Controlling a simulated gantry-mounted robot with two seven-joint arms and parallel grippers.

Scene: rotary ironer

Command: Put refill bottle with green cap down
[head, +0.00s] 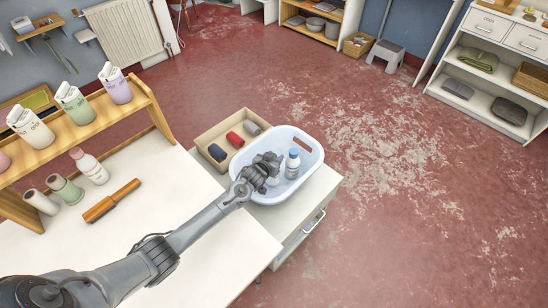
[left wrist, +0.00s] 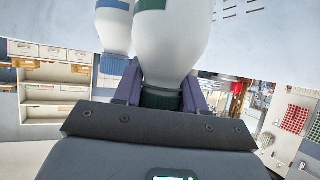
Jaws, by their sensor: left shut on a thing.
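My left gripper (head: 270,168) is over the white basin (head: 262,198) and shut on the refill bottle with the green cap. In the left wrist view, the bottle's white body (left wrist: 166,45) and dark green cap (left wrist: 160,98) show between the fingers, which close around the cap end. In the head view the gripper hides most of this bottle, and I cannot tell whether it touches the basin floor. A white bottle with a blue cap (head: 292,165) stands in the basin just right of the gripper. My right gripper is not in view.
The basin sits on a white cabinet (head: 318,195). A cardboard box (head: 207,138) with dark and red rolls is beside it. The white table (head: 150,215) holds a pink-capped bottle (head: 90,167), spools and an orange-brown tool (head: 112,200). A wooden shelf (head: 90,113) carries several cartons.

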